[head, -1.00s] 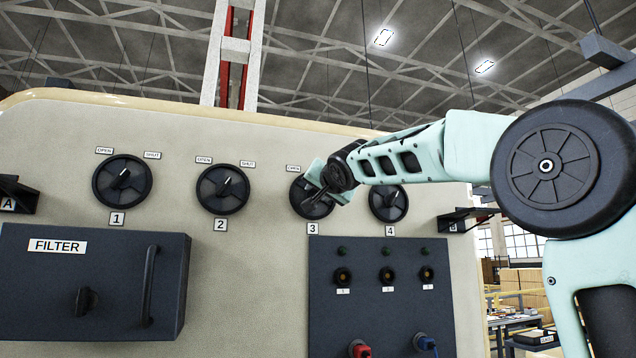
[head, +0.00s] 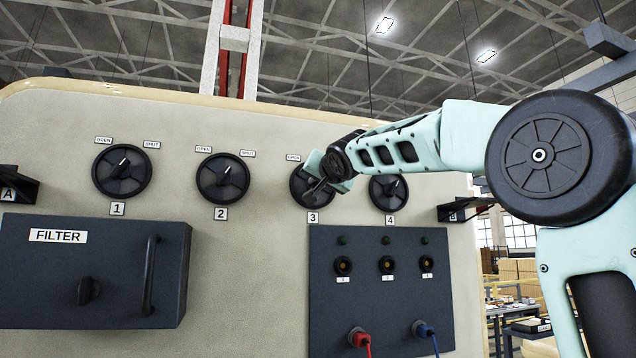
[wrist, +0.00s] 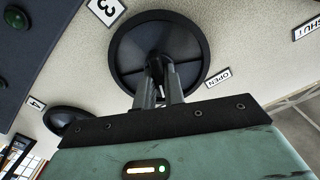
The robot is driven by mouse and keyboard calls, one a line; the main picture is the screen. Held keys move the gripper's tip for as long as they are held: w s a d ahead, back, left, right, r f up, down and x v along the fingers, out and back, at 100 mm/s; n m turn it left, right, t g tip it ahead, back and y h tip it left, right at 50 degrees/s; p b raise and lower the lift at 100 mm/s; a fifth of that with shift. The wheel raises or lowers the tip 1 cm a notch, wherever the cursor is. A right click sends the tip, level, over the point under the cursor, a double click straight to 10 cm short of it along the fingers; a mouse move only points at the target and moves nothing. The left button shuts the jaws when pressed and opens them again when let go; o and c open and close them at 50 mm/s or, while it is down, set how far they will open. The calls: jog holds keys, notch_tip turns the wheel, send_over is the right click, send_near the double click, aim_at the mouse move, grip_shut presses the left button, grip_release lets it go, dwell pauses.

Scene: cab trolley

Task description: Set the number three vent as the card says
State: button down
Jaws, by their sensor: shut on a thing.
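The number three vent is a round black dial (head: 299,194), just above the "3" label (head: 313,217). My gripper (head: 319,186) is at this dial in the head view and covers its right part. In the wrist view my gripper (wrist: 160,72) is shut on the raised grip at the middle of the number three dial (wrist: 187,38). I see no card that I can read.
Dials one (head: 122,174), two (head: 223,178) and four (head: 389,193) sit in the same row. Dial four is close to my gripper. A FILTER box (head: 110,290) with a handle sticks out at lower left. A socket panel (head: 375,305) with red and blue plugs lies below.

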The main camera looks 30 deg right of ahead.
jog(key=n+b, duration=0.1)
jog(key=n, duration=1)
jog(key=shift+a, duration=0.2)
jog(key=shift+w, duration=0.1)
dwell(0.4)
jog(key=c, duration=1.5)
grip_release()
jog(key=b+v, duration=0.8)
jog(key=v, duration=0.9)
jog(key=shift+s+a+r, duration=0.1)
jog(key=shift+s, duration=0.15)
